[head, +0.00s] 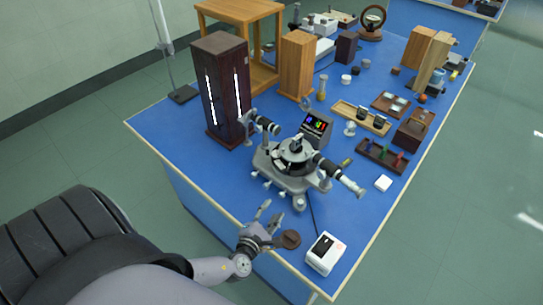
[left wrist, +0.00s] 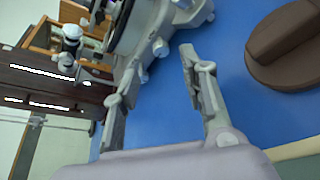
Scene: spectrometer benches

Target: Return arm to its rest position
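My left gripper (head: 267,214) is above the near edge of the blue bench (head: 180,139), in front of the grey spectrometer (head: 290,165). In the left wrist view its two fingers (left wrist: 158,88) stand apart with nothing between them, and the blue bench top shows behind. The spectrometer's base (left wrist: 180,20) is just beyond the fingertips in that view; contact cannot be told. A round brown wooden piece (head: 290,239) lies right beside the gripper, and it also shows in the left wrist view (left wrist: 285,45). My right gripper is in neither view.
A white box (head: 326,253) stands at the bench's near corner. A tall dark cabinet with lit slits (head: 222,90) stands behind left. A small display box (head: 316,128), wooden trays (head: 361,117) and several blocks fill the far side. The bench's front left strip is bare.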

